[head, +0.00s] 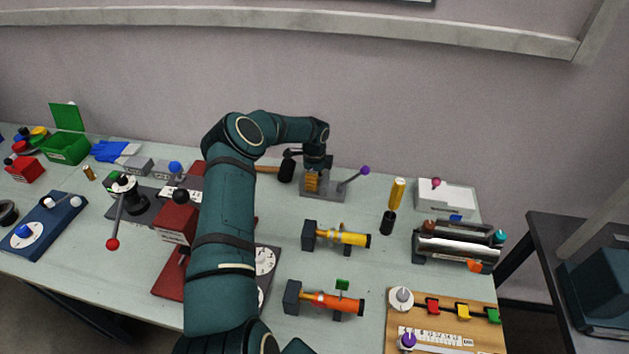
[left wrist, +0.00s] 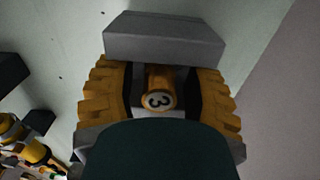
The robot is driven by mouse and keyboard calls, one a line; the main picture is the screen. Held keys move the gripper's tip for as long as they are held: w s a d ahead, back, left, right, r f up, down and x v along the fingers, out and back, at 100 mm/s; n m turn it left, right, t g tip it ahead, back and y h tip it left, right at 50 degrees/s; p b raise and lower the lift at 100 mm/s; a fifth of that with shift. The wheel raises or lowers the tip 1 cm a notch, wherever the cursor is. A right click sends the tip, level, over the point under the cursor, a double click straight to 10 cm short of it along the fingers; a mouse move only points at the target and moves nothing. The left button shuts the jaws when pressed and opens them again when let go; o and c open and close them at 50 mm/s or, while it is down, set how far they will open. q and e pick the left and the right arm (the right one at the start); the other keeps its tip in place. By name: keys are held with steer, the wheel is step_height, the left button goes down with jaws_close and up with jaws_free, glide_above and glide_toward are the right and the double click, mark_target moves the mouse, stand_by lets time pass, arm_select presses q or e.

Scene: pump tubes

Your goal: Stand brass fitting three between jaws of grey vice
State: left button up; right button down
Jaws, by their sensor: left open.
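The grey vice (head: 335,189) stands at the back middle of the table, with a purple-knobbed lever on its right. My left gripper (head: 312,184) is down at the vice, its fingers pointing downward. In the left wrist view the brass fitting (left wrist: 158,90) shows its round end marked 3 toward the camera. It sits between the open yellow ribbed fingers of my left gripper (left wrist: 158,103), with dark gaps on both sides. The fitting's lower end is hidden. My right gripper is not in view.
A yellow pump tube (head: 345,236) and an orange one (head: 335,302) lie in front. A red machine (head: 178,222) stands to the left. Another small brass piece (head: 89,173) stands farther left.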

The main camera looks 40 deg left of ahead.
arm_select(q)
step_height(320, 180, up, 10)
steer(key=shift+f+p, duration=0.15)
steer(key=shift+p, duration=1.1)
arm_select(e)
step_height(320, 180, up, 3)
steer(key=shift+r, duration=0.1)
arm_select(q)
steer(key=shift+r, duration=0.5)
steer(key=shift+d, duration=0.1)
